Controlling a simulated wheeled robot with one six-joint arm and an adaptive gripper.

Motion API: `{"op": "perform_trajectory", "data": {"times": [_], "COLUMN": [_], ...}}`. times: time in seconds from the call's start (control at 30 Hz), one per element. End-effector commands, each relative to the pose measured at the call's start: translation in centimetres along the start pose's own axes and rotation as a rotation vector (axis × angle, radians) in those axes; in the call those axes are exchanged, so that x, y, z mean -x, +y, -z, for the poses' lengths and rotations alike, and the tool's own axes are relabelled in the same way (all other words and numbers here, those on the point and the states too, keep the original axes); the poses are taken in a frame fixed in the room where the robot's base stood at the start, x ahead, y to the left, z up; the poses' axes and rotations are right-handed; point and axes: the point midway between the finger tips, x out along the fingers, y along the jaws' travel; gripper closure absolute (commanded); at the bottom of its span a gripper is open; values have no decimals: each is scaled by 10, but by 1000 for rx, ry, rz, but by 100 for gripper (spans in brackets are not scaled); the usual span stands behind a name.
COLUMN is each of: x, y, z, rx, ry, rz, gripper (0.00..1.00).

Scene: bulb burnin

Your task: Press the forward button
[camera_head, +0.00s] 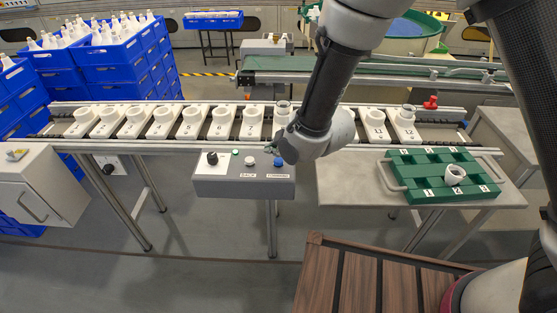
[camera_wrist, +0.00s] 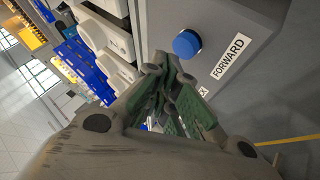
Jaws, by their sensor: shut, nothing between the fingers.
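The blue forward button (camera_head: 278,162) sits at the right end of the grey control box (camera_head: 228,187), above a FORWARD label. In the wrist view the button (camera_wrist: 187,43) stands out from the box face, with its label (camera_wrist: 231,57) beside it. My gripper (camera_head: 270,149) is shut and empty, with its fingertips just above and behind the button in the head view. In the wrist view the fingertips (camera_wrist: 167,67) lie just below and left of the button. A gap shows between them and the button, and no contact is visible.
The box also carries a black knob (camera_head: 212,158) and a white button (camera_head: 250,160). A conveyor with numbered white holders (camera_head: 162,122) runs behind it. A green tray (camera_head: 440,175) with a white ring-shaped part (camera_head: 454,174) is on the right table. Blue crates (camera_head: 110,60) are stacked at left.

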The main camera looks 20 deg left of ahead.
Motion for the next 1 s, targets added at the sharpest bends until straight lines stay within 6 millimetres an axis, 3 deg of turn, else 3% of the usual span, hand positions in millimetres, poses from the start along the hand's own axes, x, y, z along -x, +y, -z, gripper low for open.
{"op": "perform_trajectory", "data": {"times": [1.0], "x": [-6], "y": [-4], "z": [-4], "rx": [0], "ry": [0], "rz": [0], "gripper": [100]}}
